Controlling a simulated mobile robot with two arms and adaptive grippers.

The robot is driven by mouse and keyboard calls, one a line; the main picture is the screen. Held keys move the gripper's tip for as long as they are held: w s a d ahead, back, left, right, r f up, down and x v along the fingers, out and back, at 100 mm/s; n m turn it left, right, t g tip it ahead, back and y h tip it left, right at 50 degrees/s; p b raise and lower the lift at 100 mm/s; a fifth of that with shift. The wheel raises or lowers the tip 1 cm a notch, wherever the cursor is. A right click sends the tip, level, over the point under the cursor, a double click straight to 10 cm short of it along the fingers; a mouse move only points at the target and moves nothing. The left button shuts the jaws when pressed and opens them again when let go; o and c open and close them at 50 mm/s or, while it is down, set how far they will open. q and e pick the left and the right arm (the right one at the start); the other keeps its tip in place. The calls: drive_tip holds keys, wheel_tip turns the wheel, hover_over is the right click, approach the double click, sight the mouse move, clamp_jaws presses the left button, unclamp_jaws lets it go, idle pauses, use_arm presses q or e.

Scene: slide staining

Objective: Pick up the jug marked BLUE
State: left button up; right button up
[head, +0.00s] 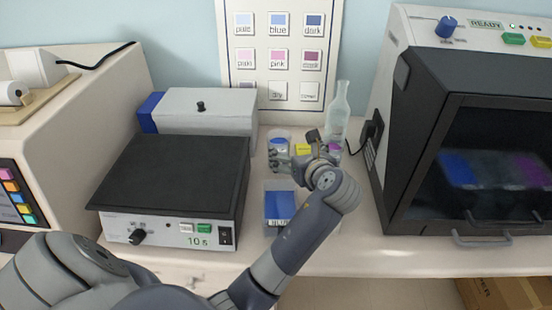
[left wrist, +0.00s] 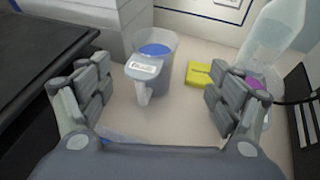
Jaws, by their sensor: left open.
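A clear jug with blue liquid (head: 278,141) stands on the bench between the grey box and the yellow block. In the left wrist view the jug (left wrist: 157,62) is upright, its handle facing me; the label on it is too small to read. My left gripper (head: 291,150) is open and empty in front of the jug. In the left wrist view its fingers (left wrist: 160,90) are spread wide, with the jug's handle seen between them and not touched. A jug with purple liquid (head: 336,148) is partly hidden behind my left wrist.
A yellow block (left wrist: 199,74) lies right of the blue jug. A clear bottle (head: 340,108) stands behind at right. A black-topped device (head: 172,175) is at left, a blue tray (head: 280,206) in front, a dark-fronted cabinet (head: 480,130) at right.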

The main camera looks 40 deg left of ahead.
sight(285, 146)
use_arm(q)
drive_tip(key=x, duration=0.6)
drive_tip(key=shift+f, duration=0.3)
drive_tip(key=x, duration=0.1)
drive_tip(key=p+x, duration=0.1)
drive_tip(key=x, duration=0.2)
drive_tip(key=shift+s+a+f, duration=0.15)
drive_tip(key=shift+a+f, duration=0.05)
drive_tip(key=shift+a, duration=0.35)
drive_tip(key=shift+w+a+f, duration=0.2)
drive_tip(key=shift+w+a, duration=0.05)
drive_tip(key=shift+a, duration=0.05)
use_arm(e)
drive_tip(key=shift+a+r, duration=0.1)
drive_tip(key=shift+r, duration=0.2)
use_arm(q)
drive_tip(key=shift+r, duration=0.1)
drive_tip(key=c, duration=1.4)
